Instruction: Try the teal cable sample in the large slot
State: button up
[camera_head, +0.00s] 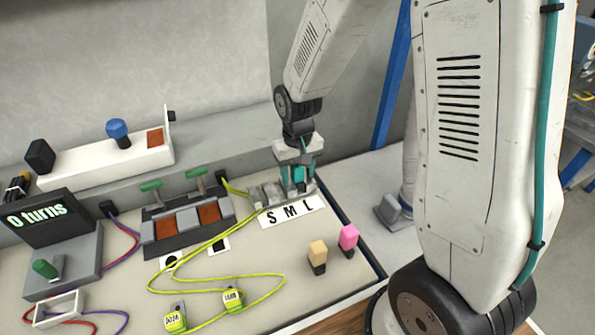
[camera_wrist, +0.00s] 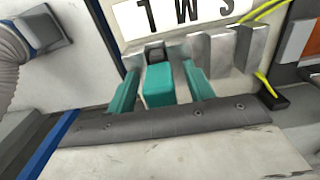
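The teal cable sample (camera_wrist: 159,86) is a small block with a dark end, between my gripper's teal fingers (camera_wrist: 161,70) in the wrist view. A gap shows on each side of it, so my gripper is open around it. The dark end is at the large slot, by the L of the S M L label (camera_wrist: 185,14); how deep it sits I cannot tell. In the head view my gripper (camera_head: 297,185) points down over the L end of the grey slot block (camera_head: 266,195). The fingers mostly hide the sample there. The block also shows in the wrist view (camera_wrist: 222,52).
A pink sample (camera_head: 348,236) and a tan sample (camera_head: 317,251) stand on the table in front of the label. A yellow cable (camera_head: 205,278) loops left of them. A switch panel (camera_head: 160,246) with green levers stands left of the slot block.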

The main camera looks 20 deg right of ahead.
notch_tip(320, 180, up, 8)
jog(key=shift+f, duration=0.1)
dwell(0.4)
jog(key=shift+s, duration=0.1)
dwell(0.6)
jog(key=s+d+r, duration=0.1)
jog(key=s+r, duration=0.6)
jog(key=s, duration=0.4)
jog(key=s+d+r+t, duration=0.1)
jog(key=s+d+r, duration=0.1)
jog(key=s+r, duration=0.6)
jog(key=s, duration=0.4)
jog(key=shift+s, duration=0.3)
